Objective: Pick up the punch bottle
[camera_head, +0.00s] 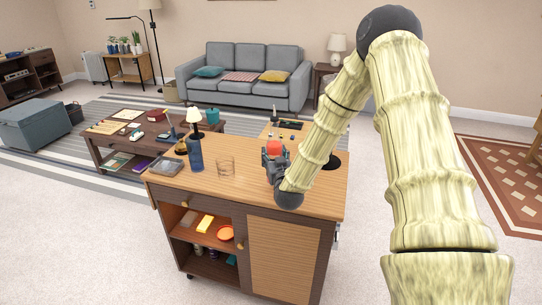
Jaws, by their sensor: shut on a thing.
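My gripper (271,160) is over the right part of the wooden bar cabinet's top (237,189). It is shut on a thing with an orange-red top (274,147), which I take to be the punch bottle. Only the top of this thing shows. The dark gripper and the end of my arm hide its body, and I cannot tell whether its base touches the cabinet top. A dark blue bottle (195,155) stands upright and apart, toward the left of the same top.
A clear glass (226,167) stands between the blue bottle and my gripper. A small dark bottle (181,147) is at the left. Open shelves below hold an orange bowl (226,233) and a yellow item (205,224). A low table (110,150) stands behind left, a grey sofa (249,79) farther back.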

